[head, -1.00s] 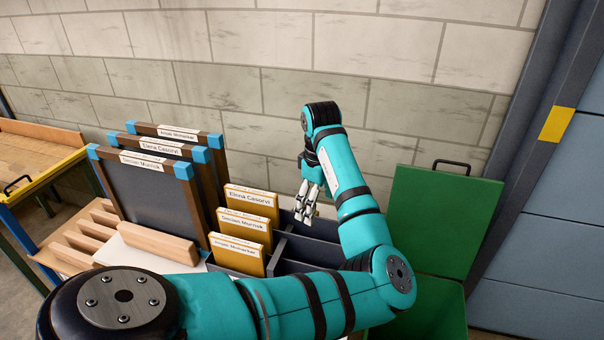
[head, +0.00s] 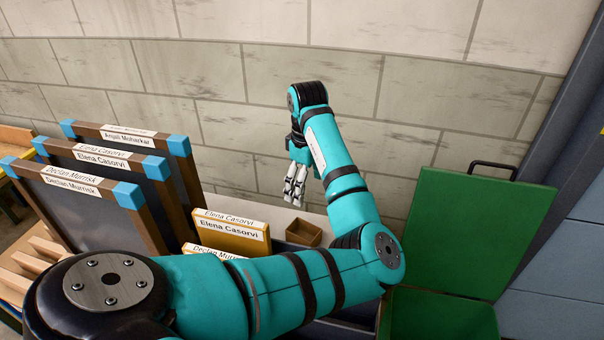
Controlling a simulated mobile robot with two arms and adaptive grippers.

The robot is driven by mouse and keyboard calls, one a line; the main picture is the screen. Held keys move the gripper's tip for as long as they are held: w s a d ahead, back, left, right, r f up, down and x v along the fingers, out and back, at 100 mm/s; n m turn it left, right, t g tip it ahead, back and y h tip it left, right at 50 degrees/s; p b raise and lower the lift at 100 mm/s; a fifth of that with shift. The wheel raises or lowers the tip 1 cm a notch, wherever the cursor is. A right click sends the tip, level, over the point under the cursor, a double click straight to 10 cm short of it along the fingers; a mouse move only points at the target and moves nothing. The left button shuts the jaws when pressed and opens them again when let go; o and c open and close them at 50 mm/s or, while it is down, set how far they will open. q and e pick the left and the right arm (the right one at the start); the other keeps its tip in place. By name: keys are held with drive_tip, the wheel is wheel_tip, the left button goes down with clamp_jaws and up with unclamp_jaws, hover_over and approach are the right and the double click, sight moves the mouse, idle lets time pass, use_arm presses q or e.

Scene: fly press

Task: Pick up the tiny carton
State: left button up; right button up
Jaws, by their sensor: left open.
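A small brown open-topped box (head: 304,233), which looks like the tiny carton, sits at the back by the pale ledge, just below and right of my left gripper. My left gripper (head: 294,199) points down with its silver fingers open and nothing seen between them. Its fingertips look a little above and behind the box, apart from it in the picture; the exact depth is hard to tell. My left arm hides the area in front of the box. My right gripper is not in view.
Yellow name-labelled folders (head: 232,232) stand left of the box. Framed dark boards (head: 85,212) with blue corners stand further left. A green bin (head: 440,315) with its lid (head: 470,232) raised is on the right. A block wall (head: 230,120) closes the back.

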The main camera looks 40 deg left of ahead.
use_arm(q)
drive_tip(key=f, duration=0.2)
drive_tip(key=p, duration=0.1)
approach(304, 232)
drive_tip(key=shift+s+d+f, duration=0.2)
drive_tip(key=shift+s+d, duration=0.7)
drive_tip(key=shift+d, duration=0.2)
drive_tip(key=shift+f, duration=0.6)
drive_tip(key=shift+f+p, duration=0.25)
drive_tip(key=shift+p, duration=0.15)
wheel_tip(304, 232, down, 4)
drive_tip(key=shift+s+a+r+p, duration=0.15)
drive_tip(key=shift+r+p, duration=0.05)
drive_tip(key=shift+p, duration=0.45)
drive_tip(key=shift+f, duration=0.5)
drive_tip(key=c, duration=1)
